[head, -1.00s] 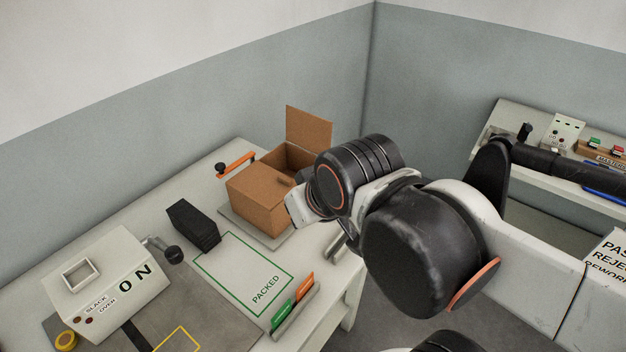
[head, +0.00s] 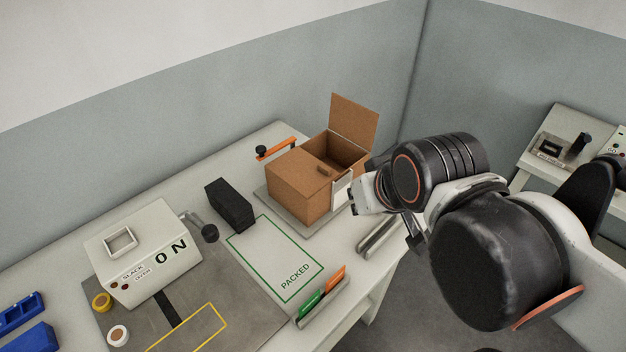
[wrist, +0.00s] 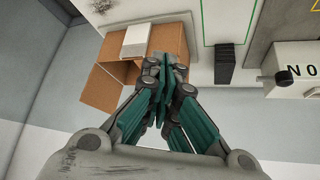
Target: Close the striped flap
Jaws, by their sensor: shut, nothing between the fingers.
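A brown cardboard box (head: 300,192) stands on a grey plate on the table. Its top is half covered by a flat panel, and the far right half is open. One plain brown flap (head: 354,120) stands upright at the far side. I can make out no stripes on any flap. A white panel (head: 342,191) shows at the box's right side; it also shows in the wrist view (wrist: 137,41). My gripper (wrist: 166,65) is shut and empty, with teal fingers pointing toward the box. In the head view the fingers are mostly hidden beside the box's right side.
A black block (head: 230,204) and a green-framed PACKED area (head: 285,262) lie left of and in front of the box. A grey rail (head: 378,233) and a pen holder (head: 322,302) are near the table's front edge.

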